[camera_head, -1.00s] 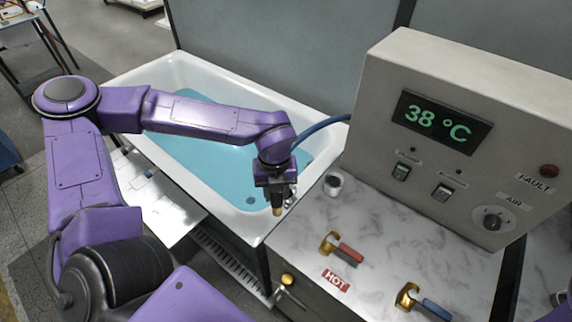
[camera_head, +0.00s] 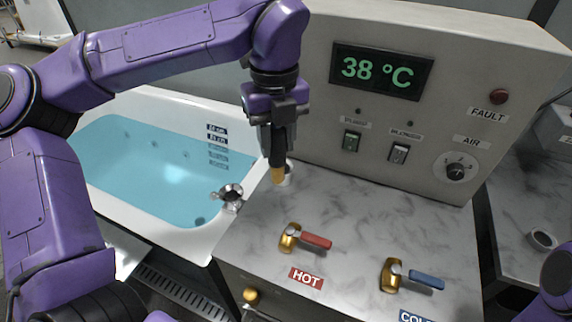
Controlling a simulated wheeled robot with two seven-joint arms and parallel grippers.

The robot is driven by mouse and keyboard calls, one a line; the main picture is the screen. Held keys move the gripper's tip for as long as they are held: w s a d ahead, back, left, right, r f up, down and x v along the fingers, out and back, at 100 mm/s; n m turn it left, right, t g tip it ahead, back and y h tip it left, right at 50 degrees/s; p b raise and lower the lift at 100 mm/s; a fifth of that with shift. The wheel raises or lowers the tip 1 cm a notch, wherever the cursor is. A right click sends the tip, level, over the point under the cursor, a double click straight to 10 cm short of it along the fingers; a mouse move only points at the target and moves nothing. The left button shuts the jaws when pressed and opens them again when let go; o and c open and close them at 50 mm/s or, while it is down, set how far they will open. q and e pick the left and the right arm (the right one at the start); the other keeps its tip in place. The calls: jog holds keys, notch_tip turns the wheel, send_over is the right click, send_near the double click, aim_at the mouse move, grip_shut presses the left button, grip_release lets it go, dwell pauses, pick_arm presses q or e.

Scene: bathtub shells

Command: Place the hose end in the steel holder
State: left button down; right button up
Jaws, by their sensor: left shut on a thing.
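My left gripper (camera_head: 279,126) points down over the back left of the marble counter, shut on the hose end. The hose end (camera_head: 278,160) is a dark, nearly upright nozzle with a brass tip. The steel holder (camera_head: 289,174), a small round cup on the counter, shows only in part, just right of and behind the brass tip. The tip overlaps it in the picture; I cannot tell whether they touch. The hose itself is hidden. My right gripper is out of view; only purple parts of that arm show at the lower right.
A bathtub (camera_head: 120,200) with blue water stands left, with a chrome fitting (camera_head: 231,196) on its near edge. Red (camera_head: 312,240) and blue (camera_head: 425,279) tap levers sit on the counter front. The control box (camera_head: 420,110) rises close behind the gripper. Another ring-shaped cup (camera_head: 541,240) stands far right.

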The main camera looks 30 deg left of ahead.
pick_arm(q)
jog(key=w+a+f+p, duration=0.5)
jog(key=w+f, duration=0.6)
jog(key=f, duration=0.1)
jog(key=shift+w+f, duration=0.1)
jog(key=shift+f, duration=0.05)
jog(key=shift+f, duration=0.2)
jog(key=c, duration=0.8)
grip_release()
jog(key=shift+r, duration=0.1)
jog(key=shift+o, duration=0.2)
notch_tip(320, 180, up, 12)
jog(key=b, duration=0.2)
jog(key=shift+r, duration=0.2)
